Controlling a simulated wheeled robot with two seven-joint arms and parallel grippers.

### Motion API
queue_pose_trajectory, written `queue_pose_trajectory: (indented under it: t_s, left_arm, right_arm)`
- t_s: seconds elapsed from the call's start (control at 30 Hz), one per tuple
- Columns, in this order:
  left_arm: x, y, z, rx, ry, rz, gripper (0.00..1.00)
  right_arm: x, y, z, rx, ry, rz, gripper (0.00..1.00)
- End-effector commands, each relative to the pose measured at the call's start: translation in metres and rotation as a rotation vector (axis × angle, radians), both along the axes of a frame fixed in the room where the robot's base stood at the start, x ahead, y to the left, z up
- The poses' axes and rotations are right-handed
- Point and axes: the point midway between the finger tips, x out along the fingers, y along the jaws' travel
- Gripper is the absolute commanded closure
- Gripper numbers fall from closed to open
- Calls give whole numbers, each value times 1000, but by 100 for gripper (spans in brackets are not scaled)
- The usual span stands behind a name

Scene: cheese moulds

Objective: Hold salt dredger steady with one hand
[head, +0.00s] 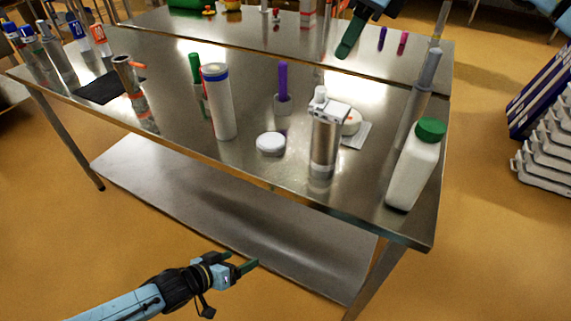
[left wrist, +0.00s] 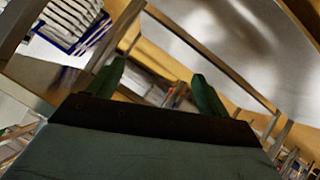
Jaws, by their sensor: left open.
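A steel cylinder with a pale bracket-like top and a white knob (head: 324,148) stands upright near the table's front edge, right of centre in the head view. It may be the salt dredger, but I cannot be sure. My left gripper (head: 243,260) is open and empty, low in front of the table and apart from everything on it. Its two green fingers stand apart in the left wrist view (left wrist: 156,88). My right gripper (head: 349,38) is at the top of the head view, over the far part of the table. Only one green finger shows clearly.
Near the cylinder are a white round tub (head: 270,144), a white blue-banded canister (head: 219,105) and a green-capped white bottle (head: 416,170). The steel table (head: 180,140) has a lower shelf (head: 240,225). Stacked trays (head: 550,150) stand at the right.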

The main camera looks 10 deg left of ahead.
Motion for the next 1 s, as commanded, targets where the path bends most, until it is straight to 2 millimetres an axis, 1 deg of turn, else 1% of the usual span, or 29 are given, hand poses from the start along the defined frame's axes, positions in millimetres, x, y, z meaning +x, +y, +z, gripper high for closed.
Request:
queue_pose_trajectory:
  t_s: [0.03,0.07,0.1,0.17,0.2,0.27,0.3,0.4,0.47,0.5,0.6,0.67,1.0]
  left_arm:
    - [0,-14,25,-62,-11,-34,21]
    - [7,-18,39,-94,-29,-39,21]
    - [23,-18,61,-130,-74,-42,21]
    - [39,-20,92,-184,-130,-54,21]
    - [49,-22,111,-217,-164,-62,21]
    - [60,-24,140,-266,-212,-75,21]
    - [66,-25,158,-295,-242,-84,21]
    - [77,-26,199,-361,-312,-103,21]
    - [83,-27,223,-398,-348,-115,21]
    - [85,-28,238,-422,-374,-123,21]
    - [89,-30,271,-469,-428,-141,21]
    - [88,-43,267,-429,-452,-144,21]
    - [87,-95,280,-165,-631,-184,21]
  right_arm:
    - [0,0,0,0,0,0,64]
    - [0,0,0,0,0,0,64]
    - [0,0,0,0,0,0,64]
    - [0,0,0,0,0,0,64]
    - [0,0,0,0,0,0,64]
    - [0,0,0,0,0,0,64]
    - [0,0,0,0,0,0,64]
    - [0,0,0,0,0,0,64]
    - [0,0,0,0,0,0,64]
    - [0,0,0,0,0,0,64]
    - [0,0,0,0,0,0,64]
    - [0,0,0,0,0,0,64]
    - [0,0,0,0,0,0,64]
